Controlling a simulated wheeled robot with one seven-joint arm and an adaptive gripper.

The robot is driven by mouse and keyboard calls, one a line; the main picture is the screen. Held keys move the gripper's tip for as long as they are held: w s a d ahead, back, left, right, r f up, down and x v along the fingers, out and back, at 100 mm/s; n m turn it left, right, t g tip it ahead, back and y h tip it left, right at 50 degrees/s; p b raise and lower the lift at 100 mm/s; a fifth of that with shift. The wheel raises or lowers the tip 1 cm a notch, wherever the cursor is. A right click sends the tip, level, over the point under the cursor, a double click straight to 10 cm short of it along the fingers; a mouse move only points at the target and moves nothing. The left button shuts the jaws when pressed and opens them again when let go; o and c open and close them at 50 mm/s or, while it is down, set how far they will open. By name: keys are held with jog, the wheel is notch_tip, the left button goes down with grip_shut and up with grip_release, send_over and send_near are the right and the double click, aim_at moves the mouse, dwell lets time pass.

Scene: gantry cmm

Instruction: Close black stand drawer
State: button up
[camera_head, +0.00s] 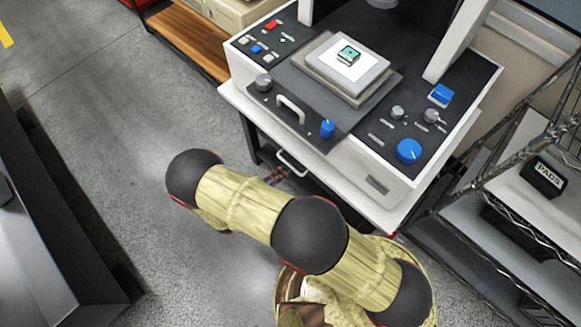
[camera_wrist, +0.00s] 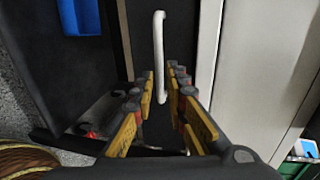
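The black stand (camera_head: 252,140) carries a white top with the measuring machine on it. The drawer's pale handle (camera_head: 292,163) shows just below the front edge of the top. In the wrist view the handle (camera_wrist: 158,45) runs upright along the dark drawer front (camera_wrist: 180,30). My gripper (camera_head: 275,176) is at the handle, partly hidden by my arm in the head view. In the wrist view its yellow-padded fingers (camera_wrist: 161,78) are apart, one on each side of the handle's lower end, with gaps visible. How far out the drawer stands cannot be told.
The measuring machine (camera_head: 375,165) has knobs and a second handle (camera_head: 291,109) above the drawer. A wire rack (camera_head: 470,185) with a black PADS box (camera_head: 544,178) stands at right. A blue object (camera_wrist: 80,15) lies left of the drawer front.

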jog(key=v, duration=0.7)
dwell(0.5)
